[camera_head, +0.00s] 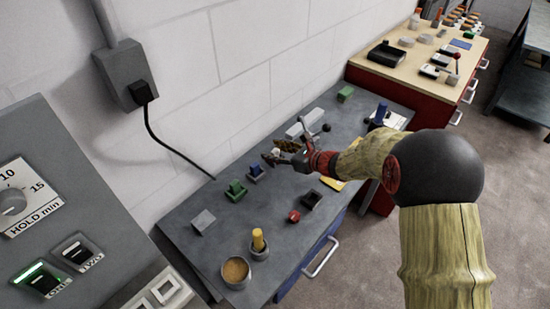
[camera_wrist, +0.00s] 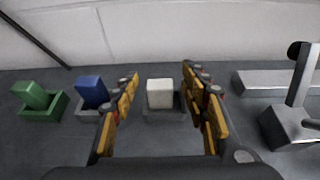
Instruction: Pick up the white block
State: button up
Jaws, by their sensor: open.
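The white block (camera_wrist: 160,93) sits in a small grey holder (camera_wrist: 163,116) on the grey bench top, in the middle of the wrist view. My gripper (camera_wrist: 160,73) is open, with one yellow-padded finger on each side of the block in the picture. Gaps show between the block and both fingers, and I cannot tell how far ahead of the fingertips it is. In the head view my gripper (camera_head: 279,152) is over the bench near the wall, and it partly hides the block there.
A blue block (camera_wrist: 92,91) in a grey holder and a green block (camera_wrist: 36,96) in a green holder stand to the left. A grey device with a lever (camera_wrist: 295,123) and a long grey bar (camera_wrist: 270,83) are to the right. The white wall (camera_wrist: 200,35) is close behind.

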jog(key=c, duration=1.2)
grip_shut()
